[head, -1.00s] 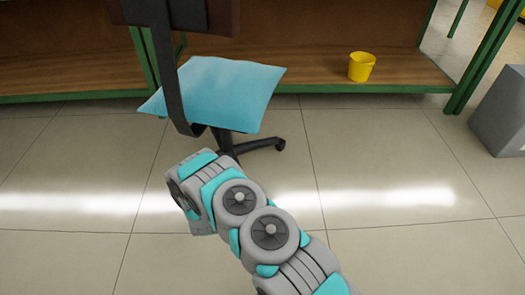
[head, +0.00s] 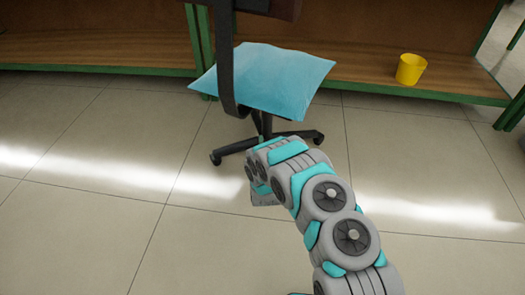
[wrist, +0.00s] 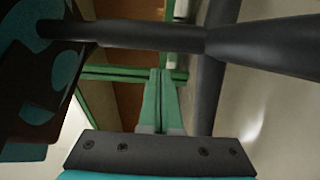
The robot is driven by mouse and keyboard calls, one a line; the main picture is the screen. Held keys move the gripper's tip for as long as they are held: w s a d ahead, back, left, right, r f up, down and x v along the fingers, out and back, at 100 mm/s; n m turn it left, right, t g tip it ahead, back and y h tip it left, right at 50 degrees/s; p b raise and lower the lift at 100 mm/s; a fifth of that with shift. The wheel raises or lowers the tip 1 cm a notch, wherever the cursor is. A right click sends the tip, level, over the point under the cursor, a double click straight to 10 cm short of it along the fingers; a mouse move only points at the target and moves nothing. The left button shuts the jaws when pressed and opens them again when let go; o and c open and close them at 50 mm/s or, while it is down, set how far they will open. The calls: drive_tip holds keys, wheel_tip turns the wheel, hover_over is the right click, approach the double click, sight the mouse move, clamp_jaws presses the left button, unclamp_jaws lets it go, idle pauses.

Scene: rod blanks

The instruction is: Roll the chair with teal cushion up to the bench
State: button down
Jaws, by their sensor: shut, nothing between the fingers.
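The chair with the teal cushion (head: 265,82) stands upright in front of the bench (head: 130,71). Its dark backrest strut (head: 224,60) is on my side, and its dark wheeled base (head: 300,136) rests on the floor. In the head view the cushion overlaps the bench's lower edge, so any gap between them is hard to judge. My arm reaches toward the chair's base; its fingers are hidden there. In the wrist view my gripper (wrist: 160,78) is shut and empty, close to dark chair bars (wrist: 265,45). Contact with the chair cannot be told.
A yellow cup (head: 411,69) stands on the bench's low wooden shelf, right of the chair. Green bench posts (head: 206,45) stand behind the chair and at far right. The tiled floor (head: 90,150) is clear to the left and right.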

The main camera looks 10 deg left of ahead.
sight(267, 129)
drive_tip(key=w, duration=0.2)
drive_tip(key=w+d, duration=0.1)
drive_tip(key=shift+w, duration=0.35)
drive_tip(key=shift+w+d+f, duration=0.1)
drive_tip(key=shift+w+d, duration=0.45)
drive_tip(key=shift+w, duration=0.15)
